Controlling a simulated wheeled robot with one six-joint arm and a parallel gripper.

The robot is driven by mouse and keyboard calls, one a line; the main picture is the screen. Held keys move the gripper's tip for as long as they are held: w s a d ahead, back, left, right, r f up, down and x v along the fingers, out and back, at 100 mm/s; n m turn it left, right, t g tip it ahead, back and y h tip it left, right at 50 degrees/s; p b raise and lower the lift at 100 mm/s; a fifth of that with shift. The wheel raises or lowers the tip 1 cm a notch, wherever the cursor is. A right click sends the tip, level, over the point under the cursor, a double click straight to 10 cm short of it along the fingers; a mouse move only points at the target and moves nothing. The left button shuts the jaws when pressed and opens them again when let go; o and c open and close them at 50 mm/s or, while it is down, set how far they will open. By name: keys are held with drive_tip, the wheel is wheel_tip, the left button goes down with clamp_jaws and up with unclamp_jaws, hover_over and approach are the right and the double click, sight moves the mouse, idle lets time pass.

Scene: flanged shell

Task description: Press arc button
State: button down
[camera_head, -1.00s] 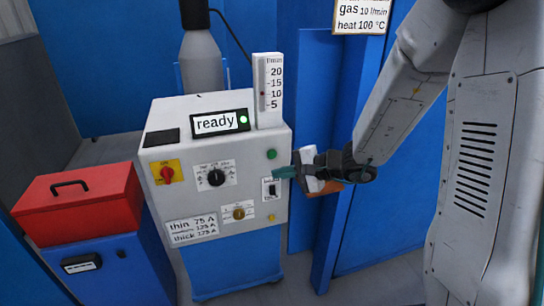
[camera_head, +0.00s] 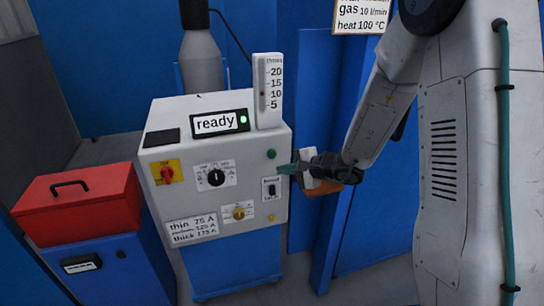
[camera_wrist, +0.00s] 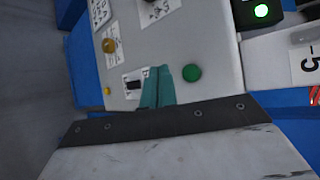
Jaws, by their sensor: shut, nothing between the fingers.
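The white welding machine (camera_head: 215,170) faces me, with a green round button (camera_head: 271,154) at the upper right of its front panel. The button also shows in the wrist view (camera_wrist: 191,73), just right of my fingertips. My gripper (camera_head: 281,170) is shut and empty, its teal fingers pointing left at the panel, a little below and right of the button in the head view. In the wrist view the closed teal fingers (camera_wrist: 160,84) partly cover a label by a black rocker switch (camera_wrist: 133,84). I cannot tell whether the fingertips touch the panel.
The panel also carries a red-and-yellow switch (camera_head: 167,173), a black dial (camera_head: 216,178) and a yellow knob (camera_head: 239,213). A "ready" display (camera_head: 220,122) has a lit green lamp. A flow gauge (camera_head: 268,90) stands on top. A red toolbox (camera_head: 80,205) sits at left.

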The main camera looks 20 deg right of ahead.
sight(272, 155)
drive_tip(key=shift+w, duration=2.5)
drive_tip(key=shift+w, duration=0.1)
drive_tip(key=shift+w, duration=0.35)
